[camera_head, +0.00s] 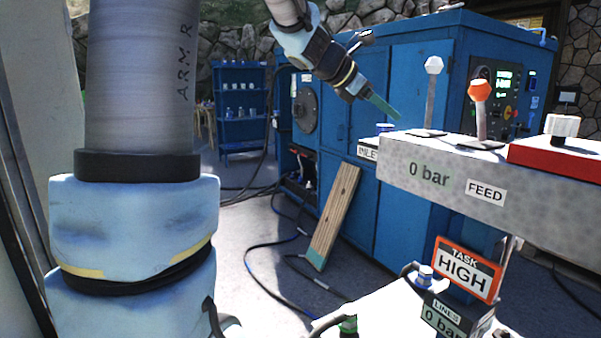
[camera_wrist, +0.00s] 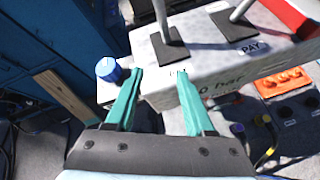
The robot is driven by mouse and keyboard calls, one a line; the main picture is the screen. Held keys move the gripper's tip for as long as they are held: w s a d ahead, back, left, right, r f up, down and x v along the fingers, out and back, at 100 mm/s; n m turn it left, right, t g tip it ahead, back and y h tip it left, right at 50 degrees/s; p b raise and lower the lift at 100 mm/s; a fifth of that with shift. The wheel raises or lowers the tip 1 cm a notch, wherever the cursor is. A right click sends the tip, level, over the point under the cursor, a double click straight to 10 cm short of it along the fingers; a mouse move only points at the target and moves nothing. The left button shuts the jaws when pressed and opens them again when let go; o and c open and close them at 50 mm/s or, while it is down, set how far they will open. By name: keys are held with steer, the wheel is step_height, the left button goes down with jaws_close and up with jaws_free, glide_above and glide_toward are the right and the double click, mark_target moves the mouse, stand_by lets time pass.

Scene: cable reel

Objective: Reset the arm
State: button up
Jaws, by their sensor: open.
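My gripper (camera_head: 384,106) shows at the upper middle of the head view, at the end of my arm coming down from the top. It is in the air, left of the grey control panel (camera_head: 410,185) and in front of the blue cabinet. In the wrist view its two teal fingers (camera_wrist: 158,88) are apart, with nothing held between them. The panel's edge lies beyond the fingertips in that view. A blue knob (camera_wrist: 109,69) is just left of the left fingertip; I cannot tell whether they touch.
The panel carries a white-topped lever (camera_head: 433,66), an orange-topped lever (camera_head: 480,92) and a red block (camera_head: 560,156) with a white knob. A blue cabinet (camera_head: 405,75) stands behind. A wooden plank (camera_head: 335,215) leans on it. Dark cables (camera_head: 265,285) lie across the floor.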

steer(key=s+a+f+m+y, duration=0.3)
steer(key=s+a+f+m, duration=0.2)
steer(key=a+f, duration=0.4)
steer(key=s+a+f+m+g+y, duration=0.1)
steer(key=s+a+f+m+y, duration=0.3)
steer(key=s+a+f+m, duration=0.2)
steer(key=s+a+f+m+g+y, duration=0.1)
steer(key=s+a+f+m+y, duration=0.2)
steer(key=s+a+f+m, duration=0.2)
steer(key=a+f+m, duration=0.3)
steer(key=a+f, duration=0.4)
steer(key=a, duration=0.1)
steer(key=shift+s+a+f+y, duration=0.2)
steer(key=shift+s+f+y, duration=0.05)
steer(key=shift+f+y, duration=0.15)
